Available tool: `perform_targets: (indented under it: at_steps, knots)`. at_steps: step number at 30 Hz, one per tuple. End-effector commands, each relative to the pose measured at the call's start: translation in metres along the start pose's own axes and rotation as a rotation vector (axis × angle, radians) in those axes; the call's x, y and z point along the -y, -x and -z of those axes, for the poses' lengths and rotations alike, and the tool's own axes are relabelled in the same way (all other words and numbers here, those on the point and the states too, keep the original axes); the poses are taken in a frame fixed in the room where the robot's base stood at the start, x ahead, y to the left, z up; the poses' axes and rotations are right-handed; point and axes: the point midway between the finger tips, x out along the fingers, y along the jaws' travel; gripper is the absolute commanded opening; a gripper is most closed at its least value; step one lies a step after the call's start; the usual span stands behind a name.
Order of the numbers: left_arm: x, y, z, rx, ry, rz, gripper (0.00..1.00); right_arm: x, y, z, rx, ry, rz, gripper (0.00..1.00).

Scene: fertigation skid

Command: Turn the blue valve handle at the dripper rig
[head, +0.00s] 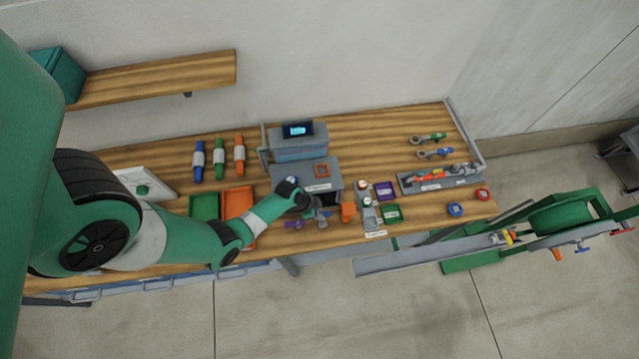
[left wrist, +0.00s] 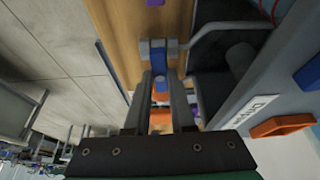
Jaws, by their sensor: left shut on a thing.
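The dripper rig is a grey box (head: 325,181) near the bench's front edge; its labelled face (left wrist: 238,108) shows at the right in the left wrist view. Small valves with purple (head: 293,224), blue (head: 322,224) and orange (head: 348,212) handles sit along its front. My left gripper (head: 318,213) is at the blue one. In the left wrist view, the fingers of my left gripper (left wrist: 161,92) stand on either side of the blue valve handle (left wrist: 160,84), shut on it. The fingers hide part of the handle. My right gripper is in neither view.
A blue-grey unit with a lit screen (head: 298,130) stands behind the rig. Green (head: 204,207) and orange (head: 238,201) trays lie left, and a grey parts tray (head: 438,179) lies right. A green-framed stand (head: 560,217) is beyond the bench's right end.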

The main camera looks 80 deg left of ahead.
Motion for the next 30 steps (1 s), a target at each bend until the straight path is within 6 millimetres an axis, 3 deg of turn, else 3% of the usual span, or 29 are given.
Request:
perform_targets:
  at_steps: [11,12,17,26,30]
  knots:
    - [0.001,0.0,0.0,0.0,-0.049,-0.018,0.0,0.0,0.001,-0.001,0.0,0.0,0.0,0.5]
    - [0.001,0.0,0.0,0.0,-0.049,-0.018,0.26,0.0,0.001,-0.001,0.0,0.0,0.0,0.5]
    - [0.0,0.0,0.0,0.001,-0.048,-0.018,0.53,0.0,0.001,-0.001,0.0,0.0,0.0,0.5]
    - [0.0,0.002,0.001,0.001,-0.047,-0.018,0.53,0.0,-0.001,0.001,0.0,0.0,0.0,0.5]
    - [-0.001,0.017,0.007,0.001,-0.053,-0.02,0.53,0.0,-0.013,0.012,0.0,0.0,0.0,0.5]
